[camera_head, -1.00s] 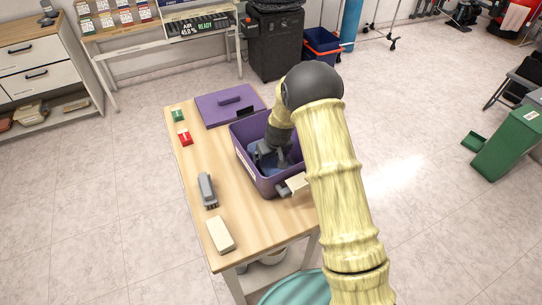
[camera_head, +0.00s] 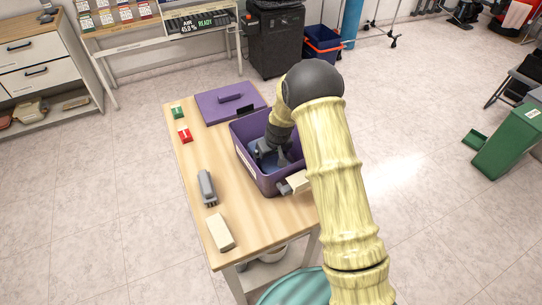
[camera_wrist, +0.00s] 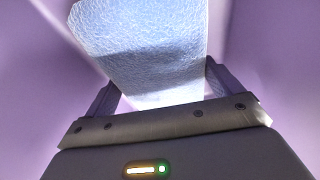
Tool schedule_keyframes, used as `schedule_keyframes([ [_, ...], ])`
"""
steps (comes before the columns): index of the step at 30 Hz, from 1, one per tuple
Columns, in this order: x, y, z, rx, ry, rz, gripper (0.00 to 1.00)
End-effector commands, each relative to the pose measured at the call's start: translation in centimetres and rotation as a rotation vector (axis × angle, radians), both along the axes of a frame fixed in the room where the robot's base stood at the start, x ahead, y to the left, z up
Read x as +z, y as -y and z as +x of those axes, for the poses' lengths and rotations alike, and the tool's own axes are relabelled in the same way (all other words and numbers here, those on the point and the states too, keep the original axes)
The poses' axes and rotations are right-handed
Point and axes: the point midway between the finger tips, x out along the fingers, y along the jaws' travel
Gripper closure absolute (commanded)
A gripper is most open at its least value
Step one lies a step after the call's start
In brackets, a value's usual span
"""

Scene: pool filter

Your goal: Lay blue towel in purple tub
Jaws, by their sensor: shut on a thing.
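The purple tub (camera_head: 252,170) stands open on the wooden table. My gripper (camera_head: 268,158) reaches down inside the tub. The blue towel (camera_wrist: 150,55) shows large in the wrist view, between the two fingers of my gripper (camera_wrist: 160,90), which is shut on it. The tub's purple walls (camera_wrist: 270,60) surround the towel in that view. In the head view only a little blue shows inside the tub, below and beside my gripper. I cannot tell whether the towel touches the tub's floor.
A purple lid (camera_head: 228,103) lies on the table (camera_head: 185,160) behind the tub. A cream and grey thing (camera_head: 295,183) sits by the tub's front right side.

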Motion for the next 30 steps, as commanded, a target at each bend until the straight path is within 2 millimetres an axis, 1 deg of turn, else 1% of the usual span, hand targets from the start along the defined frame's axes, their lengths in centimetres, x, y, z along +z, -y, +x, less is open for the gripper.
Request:
schedule_keyframes([
  [1, 0.0, 0.1, 0.0, -0.001, 0.000, -0.001, 0.05],
  [2, 0.0, 0.1, 0.0, -0.001, 0.000, -0.001, 0.00],
  [9, 0.0, -0.1, 0.0, 0.001, -0.001, -0.001, 0.00],
  [14, 1.0, 0.0, -0.2, 0.002, 0.002, 0.000, 0.00],
  [17, 2.2, 0.2, -0.5, 0.002, 0.002, -0.001, 0.00],
  [20, 3.8, 0.4, -0.8, 0.001, 0.004, 0.001, 0.00],
  [30, 10.2, 1.3, -2.4, 0.000, 0.004, 0.001, 0.00],
])
